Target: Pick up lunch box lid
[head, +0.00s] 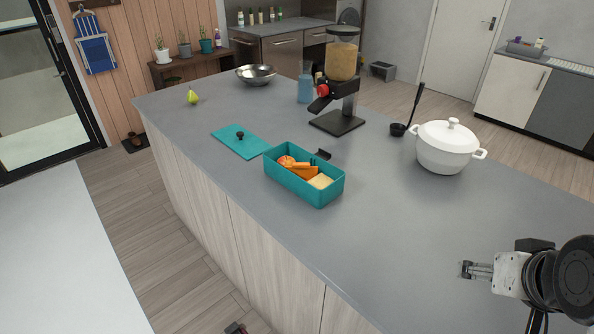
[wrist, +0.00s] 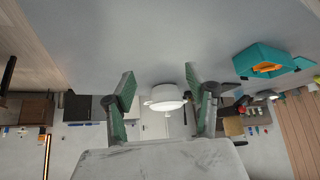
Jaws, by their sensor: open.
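The lunch box lid (head: 228,142) is a flat teal rectangle with a dark round knob. It lies on the grey counter in the head view, to the left of the teal lunch box (head: 317,191), apparently close to its corner. The box is open and holds food; it also shows at the upper right of the wrist view (wrist: 250,57). A small teal patch beside it there may be the lid. My gripper (head: 467,269) is at the lower right of the head view, far from the lid. In the wrist view its fingers (wrist: 158,79) are apart with nothing between them.
A white lidded pot (head: 446,153), a ladle (head: 398,129), a blender-like machine (head: 338,122), a blue bottle (head: 305,90), a metal bowl (head: 256,75) and a pear (head: 193,97) stand on the counter (head: 400,240). The counter's front right is clear.

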